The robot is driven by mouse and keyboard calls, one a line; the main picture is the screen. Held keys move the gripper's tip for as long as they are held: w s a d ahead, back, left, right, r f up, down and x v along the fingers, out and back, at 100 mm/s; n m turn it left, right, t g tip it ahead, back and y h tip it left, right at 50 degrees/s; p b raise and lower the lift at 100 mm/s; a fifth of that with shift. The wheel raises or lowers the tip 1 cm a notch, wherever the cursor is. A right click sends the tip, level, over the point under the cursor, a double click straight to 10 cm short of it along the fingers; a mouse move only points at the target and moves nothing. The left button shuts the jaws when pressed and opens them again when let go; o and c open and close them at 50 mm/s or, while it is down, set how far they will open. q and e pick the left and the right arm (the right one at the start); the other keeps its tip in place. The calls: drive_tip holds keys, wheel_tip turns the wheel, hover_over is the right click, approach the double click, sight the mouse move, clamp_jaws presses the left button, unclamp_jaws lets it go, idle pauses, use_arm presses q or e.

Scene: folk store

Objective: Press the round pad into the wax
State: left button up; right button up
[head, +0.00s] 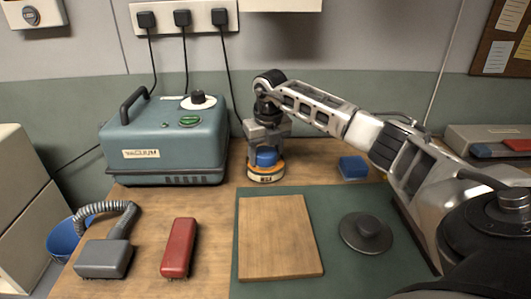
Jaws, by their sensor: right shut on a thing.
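My right gripper (266,150) points down at the back of the bench and is shut on a blue-topped round pad (266,158). The pad is directly over a small round orange-and-white wax tin (266,177) with a dark label. The pad and tin look to be touching, but the pad's underside and the wax surface are hidden, so I cannot tell how deep it sits. My left gripper is out of view.
A blue-grey vacuum box (165,135) stands left of the tin. A blue block (353,167) lies to its right. In front are a wooden board (278,240) and a dark knobbed disc (366,233) on a green mat (325,205), a red block (179,247) and a grey hose nozzle (104,258).

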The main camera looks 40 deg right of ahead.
sight(266, 151)
drive_tip(key=shift+f, duration=0.1)
drive_tip(key=shift+r+p, duration=0.6)
drive_tip(key=shift+r, duration=0.05)
drive_tip(key=shift+r+p, duration=0.65)
drive_tip(key=shift+r, duration=0.1)
wheel_tip(266, 151, up, 4)
drive_tip(key=p, duration=0.3)
drive_tip(key=shift+r+p, duration=0.2)
drive_tip(key=shift+p, duration=0.2)
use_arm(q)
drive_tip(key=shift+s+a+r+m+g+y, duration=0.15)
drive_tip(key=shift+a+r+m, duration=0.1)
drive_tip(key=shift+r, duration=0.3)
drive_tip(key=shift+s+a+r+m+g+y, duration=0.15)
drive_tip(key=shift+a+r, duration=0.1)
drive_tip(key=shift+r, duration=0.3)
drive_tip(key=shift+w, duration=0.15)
use_arm(e)
drive_tip(key=shift+f, duration=0.1)
